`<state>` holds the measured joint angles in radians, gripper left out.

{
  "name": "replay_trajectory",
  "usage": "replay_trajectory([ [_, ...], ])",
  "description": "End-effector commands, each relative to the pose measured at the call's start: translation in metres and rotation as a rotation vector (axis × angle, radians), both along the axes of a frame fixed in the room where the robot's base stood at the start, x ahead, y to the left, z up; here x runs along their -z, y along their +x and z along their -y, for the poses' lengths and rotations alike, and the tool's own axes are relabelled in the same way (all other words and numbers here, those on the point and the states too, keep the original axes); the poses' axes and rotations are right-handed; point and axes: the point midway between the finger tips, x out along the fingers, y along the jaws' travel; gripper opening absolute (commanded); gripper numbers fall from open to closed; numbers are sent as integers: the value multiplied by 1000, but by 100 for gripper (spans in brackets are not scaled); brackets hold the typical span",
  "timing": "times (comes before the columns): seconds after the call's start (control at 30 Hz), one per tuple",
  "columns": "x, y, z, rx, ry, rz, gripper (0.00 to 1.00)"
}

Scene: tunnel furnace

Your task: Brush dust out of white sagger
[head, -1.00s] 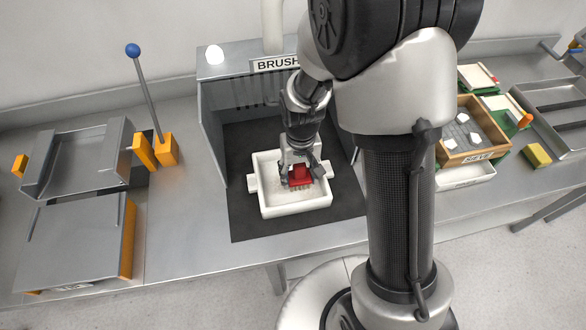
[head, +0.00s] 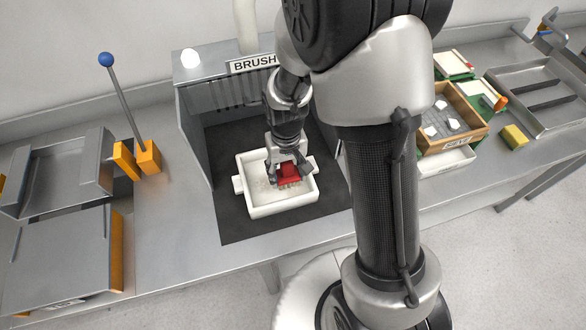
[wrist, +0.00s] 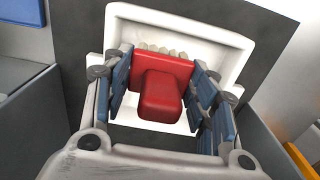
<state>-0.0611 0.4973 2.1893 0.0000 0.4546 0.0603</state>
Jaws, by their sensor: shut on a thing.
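The white sagger (head: 283,208) is a shallow square tray with side lugs, lying on a dark mat inside the brushing booth. A faint tan film of dust shows on its floor (head: 258,186) at the left. My gripper (head: 289,168) is shut on a red brush (head: 290,173) and holds it inside the sagger, right of its middle. In the wrist view the red brush (wrist: 162,88) sits between the blue finger pads, and its pale bristles show beyond it over the sagger (wrist: 240,50). Whether the bristles touch the floor is unclear.
The booth (head: 192,130) has grey walls, a BRUSH sign (head: 252,65) and a white lamp (head: 190,58). A blue-knobbed lever (head: 124,95) and metal trays (head: 65,250) stand at left. A wooden sieve box (head: 455,140) and yellow block (head: 514,136) are at right.

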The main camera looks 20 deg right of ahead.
Motion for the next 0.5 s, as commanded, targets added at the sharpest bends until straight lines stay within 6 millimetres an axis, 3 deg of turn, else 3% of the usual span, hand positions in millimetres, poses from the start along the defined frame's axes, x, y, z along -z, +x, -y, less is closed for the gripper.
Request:
replay_trajectory([
  [0.17,0,0,0,2,0,0,34],
  [0.5,-2,0,23,3,0,0,34],
])
